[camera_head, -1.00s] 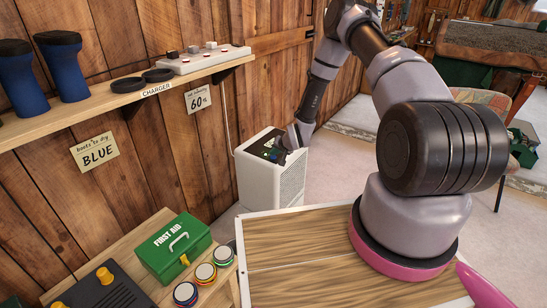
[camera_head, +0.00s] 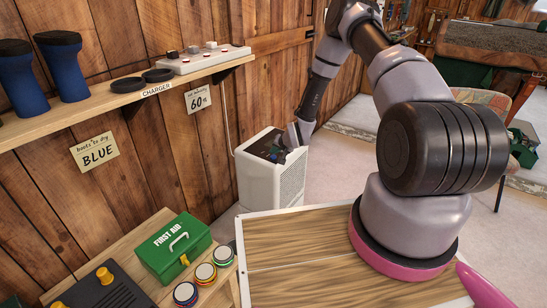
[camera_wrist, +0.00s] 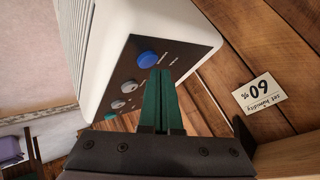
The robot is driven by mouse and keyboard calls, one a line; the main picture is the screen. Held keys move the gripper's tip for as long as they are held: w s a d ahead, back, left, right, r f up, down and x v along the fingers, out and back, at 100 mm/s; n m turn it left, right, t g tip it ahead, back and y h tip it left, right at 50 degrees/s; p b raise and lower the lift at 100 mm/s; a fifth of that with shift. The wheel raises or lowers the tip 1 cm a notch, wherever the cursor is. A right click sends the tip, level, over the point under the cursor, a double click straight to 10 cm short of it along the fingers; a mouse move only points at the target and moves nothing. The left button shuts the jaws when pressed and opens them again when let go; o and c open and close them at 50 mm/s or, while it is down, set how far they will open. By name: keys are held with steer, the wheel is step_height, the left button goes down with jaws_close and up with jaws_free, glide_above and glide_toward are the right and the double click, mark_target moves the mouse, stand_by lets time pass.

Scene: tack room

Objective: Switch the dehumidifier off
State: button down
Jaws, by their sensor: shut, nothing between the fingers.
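The dehumidifier (camera_head: 258,188) is a white upright box with a dark top panel, standing on the floor by the plank wall. The wrist view shows it close up (camera_wrist: 200,20). Its panel (camera_wrist: 180,42) carries a blue round button (camera_wrist: 147,59) and smaller grey controls (camera_wrist: 128,87). My gripper (camera_wrist: 165,74) has green fingers pressed together and empty. Their tips are over the panel, just beside the blue button in the picture; I cannot tell whether they touch it. In the head view my gripper (camera_head: 281,152) is small and partly hidden at the panel. No lit lamp is clear.
A note reading "set humidity 60 %" (camera_head: 198,98) hangs on the wall. A shelf (camera_head: 120,105) with blue boots and a power strip is at left. A green first aid box (camera_head: 173,248) stands on a low table in front.

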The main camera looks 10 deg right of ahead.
steer(key=shift+r, duration=3)
step_height(320, 180, up, 17)
steer(key=n+h, duration=0.1)
glide_above(274, 157)
steer(key=s+d, duration=0.1)
steer(key=d, duration=0.3)
steer(key=s+d+r+h, duration=0.1)
steer(key=s+r, duration=0.3)
steer(key=r, duration=0.4)
steer(key=s+d+r, duration=0.1)
steer(key=s+r, duration=0.3)
steer(key=r, duration=0.3)
steer(key=s+r, duration=0.5)
steer(key=s, duration=0.5)
steer(key=s+r+g, duration=0.1)
steer(key=s+r, duration=0.4)
steer(key=s, duration=0.5)
steer(key=s+d+r+y, duration=0.1)
steer(key=s+r, duration=0.5)
steer(key=s, duration=0.4)
steer(key=shift+s+g, duration=0.2)
steer(key=shift+g, duration=0.1)
